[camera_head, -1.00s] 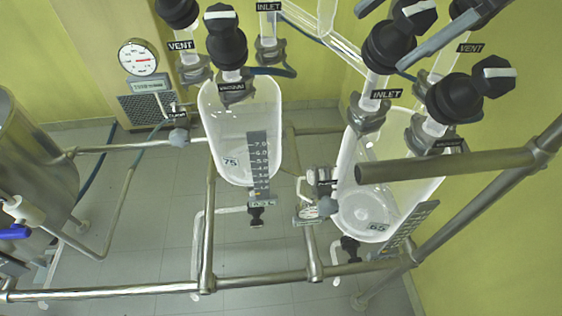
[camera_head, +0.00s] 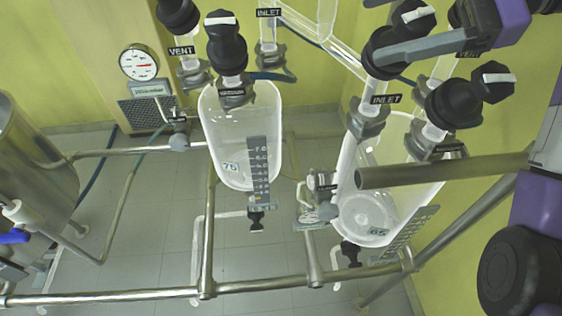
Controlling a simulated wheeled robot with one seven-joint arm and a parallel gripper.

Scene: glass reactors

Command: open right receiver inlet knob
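The right receiver (camera_head: 365,208) is a clear glass vessel marked 65. Its inlet neck carries an INLET label (camera_head: 381,99) and is topped by the black inlet knob (camera_head: 413,17) with a white mark on its handle. My gripper (camera_head: 382,56) reaches in from the upper right. One grey finger lies across the front of the knob body, just below the handle. The other finger is hidden, probably behind the knob. Whether the fingers touch or grip it cannot be seen.
A thick metal rail (camera_head: 440,172) crosses in front of the right receiver. The left receiver (camera_head: 235,110) has its own black knobs. A steel tank (camera_head: 25,160) stands at far left.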

